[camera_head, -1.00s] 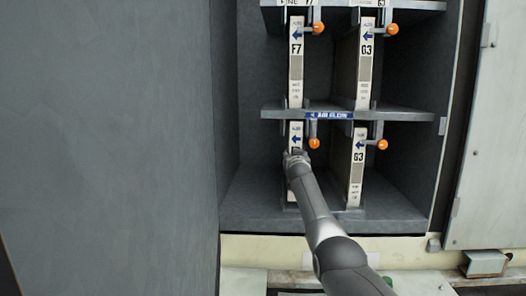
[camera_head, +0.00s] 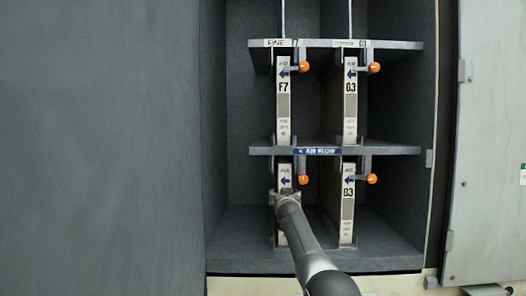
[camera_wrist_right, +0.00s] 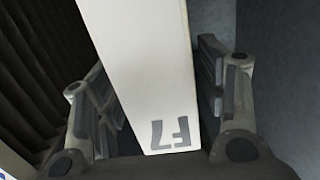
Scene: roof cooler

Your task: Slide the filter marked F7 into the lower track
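A pale filter (camera_head: 284,172) with a blue arrow stands upright in the lower left bay. My right gripper (camera_head: 285,198) is at its front, a little above mid-height, and covers part of its face. In the right wrist view the filter (camera_wrist_right: 145,70) is between the two fingers (camera_wrist_right: 160,95), and its F7 mark appears upside down. The fingers lie close along both sides; whether they touch it is unclear. Another filter marked F7 (camera_head: 284,100) stands in the upper left bay. How deep the lower filter sits is hidden. My left gripper is not in view.
Filters marked G3 stand in the upper right bay (camera_head: 350,100) and lower right bay (camera_head: 347,210). Orange-knobbed latches (camera_head: 303,180) stick out beside the filters. The middle shelf (camera_head: 400,149) carries an air flow label. A grey wall (camera_head: 100,150) fills the left; an open door (camera_head: 490,150) is at right.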

